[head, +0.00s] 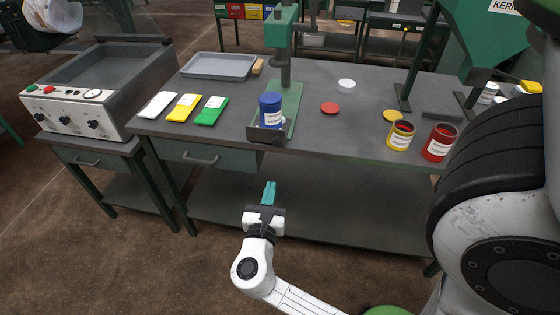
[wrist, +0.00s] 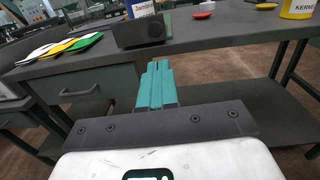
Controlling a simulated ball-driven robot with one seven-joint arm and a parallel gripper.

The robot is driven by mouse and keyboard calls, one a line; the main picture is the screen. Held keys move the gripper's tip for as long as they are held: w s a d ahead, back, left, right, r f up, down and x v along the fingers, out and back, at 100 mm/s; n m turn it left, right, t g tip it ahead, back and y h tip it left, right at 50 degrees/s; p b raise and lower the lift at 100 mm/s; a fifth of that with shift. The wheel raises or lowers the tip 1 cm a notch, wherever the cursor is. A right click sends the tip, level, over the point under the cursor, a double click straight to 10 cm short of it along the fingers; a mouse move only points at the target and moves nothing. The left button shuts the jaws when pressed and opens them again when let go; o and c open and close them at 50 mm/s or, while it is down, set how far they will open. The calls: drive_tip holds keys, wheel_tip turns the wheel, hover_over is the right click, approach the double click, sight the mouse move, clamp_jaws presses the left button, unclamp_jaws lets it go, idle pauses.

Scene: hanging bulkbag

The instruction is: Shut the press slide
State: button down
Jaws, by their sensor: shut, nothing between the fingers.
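The green press (head: 283,35) stands on the workbench. Its slide (head: 290,105) is a green plate that reaches out toward the bench's front edge, with a dark block (head: 265,134) at its front end. A blue can (head: 270,108) with a white label stands upright on the slide, in front of the press column. The dark block also shows in the wrist view (wrist: 141,32), with the can's lower part (wrist: 139,8) behind it. My gripper (head: 269,186) has teal fingers, shut and empty. It is in front of the bench, below and apart from the block.
The workbench (head: 340,130) holds white, yellow and green packets (head: 185,107) at left, a grey tray (head: 218,66), loose lids (head: 330,109), and yellow (head: 400,136) and red (head: 439,142) cans at right. A drawer (head: 205,157) sits under the bench top. A machine (head: 95,90) stands left.

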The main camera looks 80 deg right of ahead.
drive_tip(key=p, duration=0.2)
approach(283, 139)
drive_tip(key=d, duration=0.4)
drive_tip(key=shift+w+a, duration=0.2)
drive_tip(key=shift+w, duration=0.25)
drive_tip(key=d+b, duration=0.1)
drive_tip(key=d, duration=0.1)
drive_tip(key=d+b, duration=0.1)
drive_tip(key=d, duration=0.2)
drive_tip(key=d+b, duration=0.1)
drive_tip(key=d, duration=0.2)
drive_tip(key=shift+w+d+f+b, duration=0.1)
drive_tip(key=shift+w+f+b, duration=0.05)
drive_tip(key=shift+w+b, duration=0.2)
drive_tip(key=shift+d, duration=0.5)
